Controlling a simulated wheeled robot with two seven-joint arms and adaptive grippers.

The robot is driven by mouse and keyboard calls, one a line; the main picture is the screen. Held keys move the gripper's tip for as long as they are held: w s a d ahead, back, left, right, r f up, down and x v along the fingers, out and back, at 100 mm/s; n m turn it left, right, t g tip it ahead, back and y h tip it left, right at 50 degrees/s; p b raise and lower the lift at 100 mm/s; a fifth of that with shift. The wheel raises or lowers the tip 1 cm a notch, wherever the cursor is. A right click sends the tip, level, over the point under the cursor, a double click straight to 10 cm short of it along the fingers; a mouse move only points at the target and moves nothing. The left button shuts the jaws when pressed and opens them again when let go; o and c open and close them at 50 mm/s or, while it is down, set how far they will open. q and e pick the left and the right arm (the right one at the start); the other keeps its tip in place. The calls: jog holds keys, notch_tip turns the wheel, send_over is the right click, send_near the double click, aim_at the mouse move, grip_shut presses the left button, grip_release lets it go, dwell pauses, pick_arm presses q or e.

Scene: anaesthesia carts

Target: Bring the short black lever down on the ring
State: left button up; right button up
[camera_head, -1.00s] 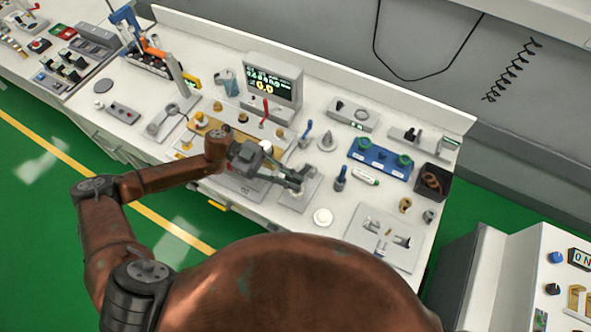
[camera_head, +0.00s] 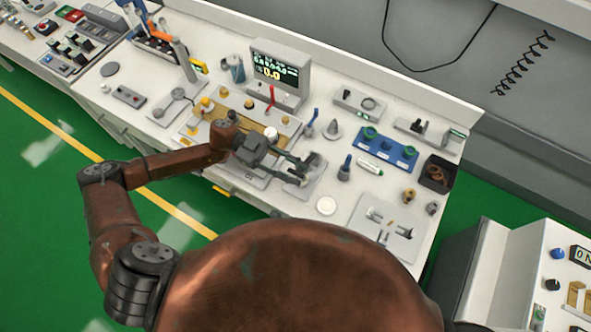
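My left gripper (camera_head: 308,170) reaches in from the left, low over a light grey plate (camera_head: 319,184) near the front of the bench. Its two dark fingers are spread apart, with a gap between them. The gripper covers much of what stands on this plate, so I cannot make out a short black lever or a ring there. A grey block (camera_head: 357,103) at the back carries a dark ring-shaped part, but it is too small to tell whether it belongs to the lever. My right gripper is not in view.
A blue tray with green knobs (camera_head: 387,150), a blue-handled tool (camera_head: 345,168) and a white disc (camera_head: 326,205) are right of the gripper. A monitor (camera_head: 275,72) and a red lever (camera_head: 271,96) stand behind. A dark box (camera_head: 438,173) sits at the right edge.

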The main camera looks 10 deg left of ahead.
pick_arm(q)
jog(key=v, duration=1.2)
jog(key=shift+c, duration=0.3)
